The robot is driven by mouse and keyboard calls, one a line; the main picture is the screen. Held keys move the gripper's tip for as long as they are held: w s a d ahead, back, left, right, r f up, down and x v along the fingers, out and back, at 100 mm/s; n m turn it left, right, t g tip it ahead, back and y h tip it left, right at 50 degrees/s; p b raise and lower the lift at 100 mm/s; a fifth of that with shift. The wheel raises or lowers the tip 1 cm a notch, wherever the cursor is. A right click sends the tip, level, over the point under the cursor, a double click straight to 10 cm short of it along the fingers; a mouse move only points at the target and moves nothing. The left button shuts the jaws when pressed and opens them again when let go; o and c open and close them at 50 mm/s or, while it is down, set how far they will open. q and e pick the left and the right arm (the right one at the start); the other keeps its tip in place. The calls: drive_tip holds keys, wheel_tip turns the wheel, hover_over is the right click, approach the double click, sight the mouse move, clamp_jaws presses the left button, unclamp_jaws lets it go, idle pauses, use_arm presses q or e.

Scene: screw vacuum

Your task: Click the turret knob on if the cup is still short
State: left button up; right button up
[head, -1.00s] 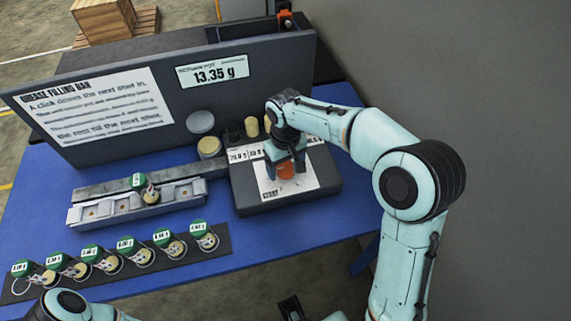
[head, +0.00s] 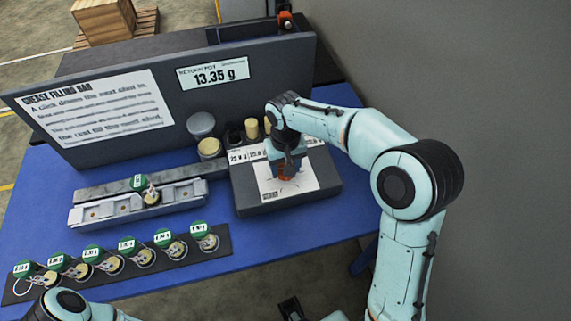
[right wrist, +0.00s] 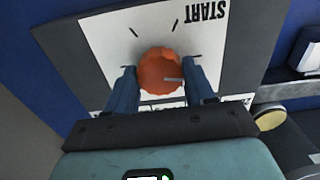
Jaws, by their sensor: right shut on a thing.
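The orange turret knob (right wrist: 160,71) stands on a white dial plate (head: 270,184) with tick marks and the word START. My right gripper (head: 287,176) is around it, its fingers on either side, shut on the knob; the knob's grey pointer mark faces right in the right wrist view. A cup (head: 151,197) with a green tag (head: 139,181) sits in the metal rail (head: 104,210). The display (head: 213,74), headed return pot, reads 13.35 g. How full the cup is cannot be seen. My left arm shows at the bottom left, its gripper out of frame.
Several green-tagged cups (head: 127,245) line a dark strip (head: 222,242) at the front of the blue table. A dark panel (head: 168,82) with a printed sign (head: 95,110) stands behind. Pots (head: 209,147) stand between rail and dial box (head: 315,196).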

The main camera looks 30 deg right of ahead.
drive_tip(key=m, duration=0.4)
drive_tip(key=shift+m+p, duration=0.3)
drive_tip(key=shift+p, duration=0.1)
use_arm(q)
drive_tip(key=shift+w+r+p, duration=0.3)
drive_tip(key=shift+r, duration=0.5)
use_arm(e)
drive_tip(key=shift+m, duration=2.2)
drive_tip(key=o, duration=1)
drive_tip(key=shift+o, duration=0.2)
use_arm(q)
drive_tip(key=shift+w+r+p, duration=0.25)
drive_tip(key=shift+r+p, duration=0.25)
drive_tip(key=shift+r, duration=0.05)
drive_tip(key=shift+w+r+p, duration=0.25)
drive_tip(key=shift+r+p, duration=0.2)
drive_tip(key=shift+r, duration=0.1)
use_arm(e)
wheel_tip(320, 180, up, 13)
drive_tip(key=shift+r, duration=0.2)
